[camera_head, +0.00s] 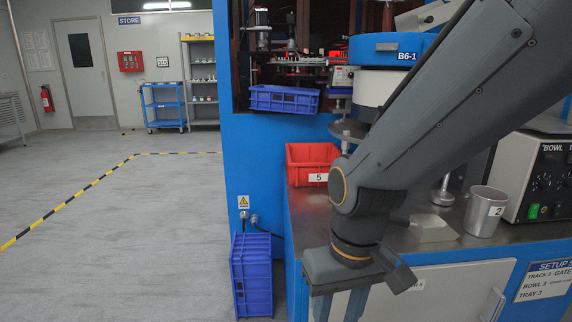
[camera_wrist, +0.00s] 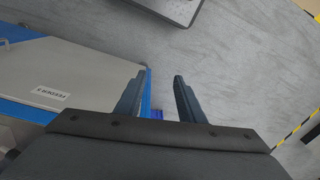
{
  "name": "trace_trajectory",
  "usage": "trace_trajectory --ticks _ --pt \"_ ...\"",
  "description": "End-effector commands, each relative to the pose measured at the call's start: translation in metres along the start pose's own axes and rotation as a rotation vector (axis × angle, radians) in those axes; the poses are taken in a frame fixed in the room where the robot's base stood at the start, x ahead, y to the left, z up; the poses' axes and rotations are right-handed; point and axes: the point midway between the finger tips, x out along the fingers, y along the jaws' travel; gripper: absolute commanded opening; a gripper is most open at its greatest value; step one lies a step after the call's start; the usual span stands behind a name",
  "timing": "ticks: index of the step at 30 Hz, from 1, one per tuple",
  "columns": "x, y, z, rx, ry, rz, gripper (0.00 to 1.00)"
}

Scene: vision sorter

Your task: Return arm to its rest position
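My arm reaches across the right half of the head view, bent down at the wrist in front of the metal counter. My gripper (camera_head: 338,308) hangs at the counter's front edge, its fingertips cut off by the bottom of the picture. In the wrist view my gripper (camera_wrist: 160,85) shows two dark fingers spread apart with nothing between them. Grey floor (camera_wrist: 240,70) lies beyond the fingertips.
A red bin marked 5 (camera_head: 312,165) and a cup marked 2 (camera_head: 485,211) stand on the counter (camera_head: 310,215). A blue crate (camera_head: 251,275) stands on the floor beside the blue machine. A blue bin (camera_head: 284,99) sits higher up. Open floor (camera_head: 130,230) lies left.

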Motion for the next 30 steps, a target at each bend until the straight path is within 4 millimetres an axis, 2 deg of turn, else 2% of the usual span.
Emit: trace_trajectory --ticks 1,18,24,30 --pt "-0.019 0.006 0.004 0.023 -0.003 0.005 0.35" --pt "-0.125 0.074 0.036 0.226 -0.027 0.049 0.35" --pt "-0.144 0.089 0.045 0.268 -0.031 0.056 0.35" --pt "-0.146 0.092 0.047 0.279 -0.033 0.059 0.35"
